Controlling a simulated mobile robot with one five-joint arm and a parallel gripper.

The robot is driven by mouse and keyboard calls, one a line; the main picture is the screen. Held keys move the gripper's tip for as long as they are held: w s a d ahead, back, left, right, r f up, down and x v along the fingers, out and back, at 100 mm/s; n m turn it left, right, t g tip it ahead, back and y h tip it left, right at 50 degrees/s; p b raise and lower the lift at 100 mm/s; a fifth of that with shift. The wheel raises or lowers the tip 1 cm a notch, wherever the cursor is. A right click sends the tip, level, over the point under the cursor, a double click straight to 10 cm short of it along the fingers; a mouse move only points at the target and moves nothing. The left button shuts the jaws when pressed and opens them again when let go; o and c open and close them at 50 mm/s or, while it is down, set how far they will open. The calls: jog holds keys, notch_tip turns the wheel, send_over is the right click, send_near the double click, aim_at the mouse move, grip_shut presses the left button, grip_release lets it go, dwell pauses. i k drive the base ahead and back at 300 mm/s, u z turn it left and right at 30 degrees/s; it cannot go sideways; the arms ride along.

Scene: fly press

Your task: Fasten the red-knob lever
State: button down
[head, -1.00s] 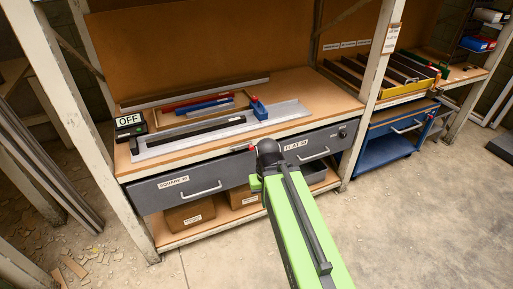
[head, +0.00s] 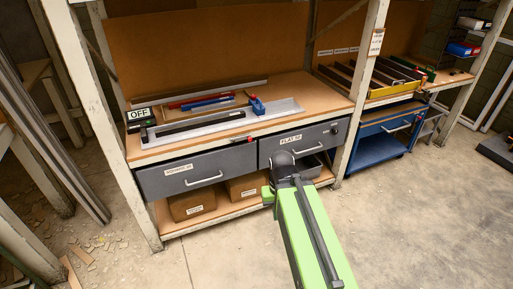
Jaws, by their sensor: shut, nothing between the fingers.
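The red-knob lever (head: 245,139) is small in the head view. Its red end shows at the front edge of the workbench, above the gap between the two grey drawers. It is too small to tell how it is set. My arm reaches in from the bottom, green with a dark rounded joint (head: 283,162) at its far end. That joint appears in front of the right drawer, right of and below the lever. The fingers of my gripper do not show; they are hidden behind or beyond the arm.
The workbench (head: 325,98) carries a pale metal plate, dark bars and red and blue tools. A box with an OFF sign (head: 139,116) stands at its left. Grey drawers (head: 195,176) form the front. Upright posts flank the bench. The concrete floor (head: 400,220) is open on the right.

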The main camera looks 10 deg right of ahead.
aim_at(248, 137)
jog(key=z, duration=0.25)
jog(key=k, duration=0.2)
jog(key=u, duration=0.4)
jog(key=i, duration=0.75)
jog(key=u, duration=0.05)
jog(key=k, duration=0.1)
jog(key=u, duration=2.8)
jog(key=k, duration=0.7)
jog(key=z, duration=0.95)
jog(key=i, duration=0.6)
jog(key=u, duration=0.05)
